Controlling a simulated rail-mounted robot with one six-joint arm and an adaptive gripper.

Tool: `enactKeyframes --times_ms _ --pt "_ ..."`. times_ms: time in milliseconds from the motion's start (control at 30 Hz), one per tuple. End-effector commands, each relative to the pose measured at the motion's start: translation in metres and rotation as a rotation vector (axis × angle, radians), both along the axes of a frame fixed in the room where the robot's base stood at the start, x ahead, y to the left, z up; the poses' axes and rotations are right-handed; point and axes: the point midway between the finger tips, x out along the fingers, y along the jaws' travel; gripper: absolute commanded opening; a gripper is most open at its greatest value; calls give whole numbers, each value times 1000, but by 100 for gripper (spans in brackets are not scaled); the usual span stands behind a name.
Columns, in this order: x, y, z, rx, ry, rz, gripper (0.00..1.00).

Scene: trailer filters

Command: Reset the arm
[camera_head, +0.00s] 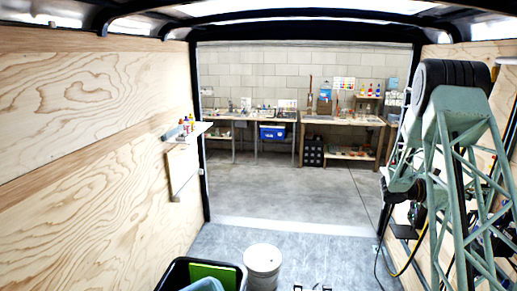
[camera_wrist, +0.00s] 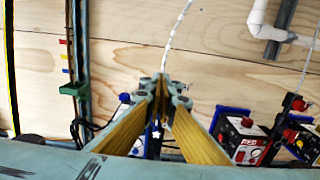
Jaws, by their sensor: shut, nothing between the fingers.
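My gripper (camera_wrist: 162,84) shows in the wrist view with its two yellow-sided fingers meeting at the tips. It is shut and empty. It faces the plywood wall (camera_wrist: 125,62), with devices with red and white faces (camera_wrist: 243,140) to the right of the fingers. My green lattice arm (camera_head: 460,150) stands folded at the right side of the head view. I cannot make out the gripper in that view.
A dark bin (camera_head: 170,275) and a white bucket (camera_head: 263,262) stand on the trailer floor. A small shelf (camera_head: 188,133) with bottles is on the left wall. Workbenches (camera_head: 340,119) stand beyond the open doorway. White pipe (camera_wrist: 262,28) runs along the wall.

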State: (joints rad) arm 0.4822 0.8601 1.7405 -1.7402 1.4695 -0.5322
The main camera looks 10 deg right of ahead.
Motion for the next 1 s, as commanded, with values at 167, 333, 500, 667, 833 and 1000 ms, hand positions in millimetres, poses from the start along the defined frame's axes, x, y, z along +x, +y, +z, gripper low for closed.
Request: enactKeyframes --times_ms 167,333,500,667,833,1000 --pt "0 0 0 0 0 0 0" --pt "-1 2 2 2 -7 -2 0" --pt "-7 13 12 17 -39 -15 0" --pt "-17 31 23 42 -91 -35 0" --pt "-31 54 37 74 -158 -63 0" --pt "-45 79 49 106 -227 -89 0"
